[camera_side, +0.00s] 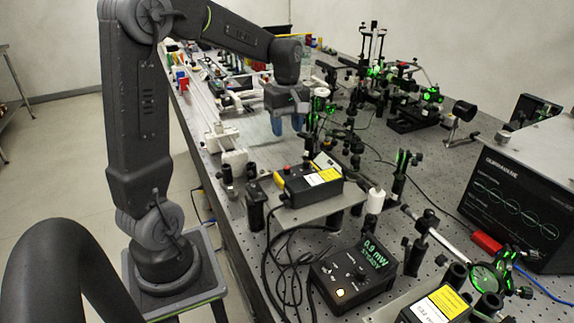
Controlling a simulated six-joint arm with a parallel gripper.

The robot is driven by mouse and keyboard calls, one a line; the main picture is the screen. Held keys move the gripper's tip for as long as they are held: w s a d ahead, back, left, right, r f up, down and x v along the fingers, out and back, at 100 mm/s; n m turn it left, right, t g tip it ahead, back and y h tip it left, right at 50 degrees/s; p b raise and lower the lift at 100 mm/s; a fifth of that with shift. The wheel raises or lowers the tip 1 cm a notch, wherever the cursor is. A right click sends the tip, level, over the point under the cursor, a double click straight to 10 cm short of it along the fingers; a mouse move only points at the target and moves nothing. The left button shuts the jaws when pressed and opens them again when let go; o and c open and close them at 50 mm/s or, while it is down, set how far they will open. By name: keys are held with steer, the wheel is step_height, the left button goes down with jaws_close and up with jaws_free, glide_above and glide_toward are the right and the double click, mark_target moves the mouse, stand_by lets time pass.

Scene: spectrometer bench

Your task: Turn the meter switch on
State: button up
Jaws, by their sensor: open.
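The meter (352,279) is a black box on the bench at the lower middle. Its tilted display (374,254) is lit green and reads "0.9 mW" with what looks like "STEADY" below. A small pale, bright round spot (340,292) sits on its front left; I cannot tell whether this is the switch or a lamp. A dark knob (361,274) is on its top. My gripper (288,124), with blue fingers, is open and empty above the bench at upper middle, well behind and above the meter.
A black control box (308,184) with a yellow label and red button stands between my gripper and the meter. Dark cables (285,262) loop left of the meter. Optics posts (400,170) and a large black instrument (520,205) stand to the right.

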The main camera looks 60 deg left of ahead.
mark_target(287, 167)
step_height(287, 167, down, 12)
steer(key=shift+r, duration=0.1)
stand_by(0.4)
jaws_close()
